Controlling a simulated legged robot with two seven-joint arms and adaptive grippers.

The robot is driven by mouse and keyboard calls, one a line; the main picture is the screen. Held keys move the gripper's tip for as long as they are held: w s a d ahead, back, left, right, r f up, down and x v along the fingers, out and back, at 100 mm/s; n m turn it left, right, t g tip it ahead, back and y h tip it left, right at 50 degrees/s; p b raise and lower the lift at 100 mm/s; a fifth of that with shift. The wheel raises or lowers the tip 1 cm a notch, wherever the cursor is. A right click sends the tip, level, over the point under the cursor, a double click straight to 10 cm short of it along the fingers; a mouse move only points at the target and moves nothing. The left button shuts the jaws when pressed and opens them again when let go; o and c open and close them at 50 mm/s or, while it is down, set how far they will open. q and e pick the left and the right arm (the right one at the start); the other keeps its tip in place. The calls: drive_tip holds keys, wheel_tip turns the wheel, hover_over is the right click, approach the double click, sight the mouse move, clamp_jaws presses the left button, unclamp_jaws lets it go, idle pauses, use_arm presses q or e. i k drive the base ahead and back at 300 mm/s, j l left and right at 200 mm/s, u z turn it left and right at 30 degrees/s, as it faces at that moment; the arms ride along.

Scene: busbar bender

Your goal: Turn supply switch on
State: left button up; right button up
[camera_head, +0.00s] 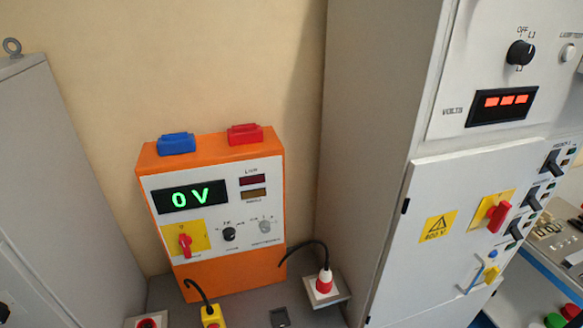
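An orange supply box (228,274) with a light front panel stands against the back wall, left of centre. Its display (187,196) reads "0 V" in green. A red rotary switch (185,245) sits on a yellow plate at the panel's lower left, its handle roughly upright. Another red rotary switch (498,215) on a yellow plate is on the grey cabinet at the right, its handle tilted. I cannot tell from the labels which one is the supply switch. Neither of my grippers is in view.
The tall grey cabinet (372,150) fills the right side, with a "VOLTS" display (502,105) and a black knob (520,52). Another grey cabinet (45,170) stands at left. A red-and-white plug (324,282) and a yellow plug (212,316) with black cables stand below the box.

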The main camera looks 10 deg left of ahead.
sight(185, 242)
drive_tip(key=u, duration=1.4)
drive_tip(key=i+l+z, duration=0.1)
drive_tip(key=l+z, duration=0.2)
drive_tip(key=l, duration=0.1)
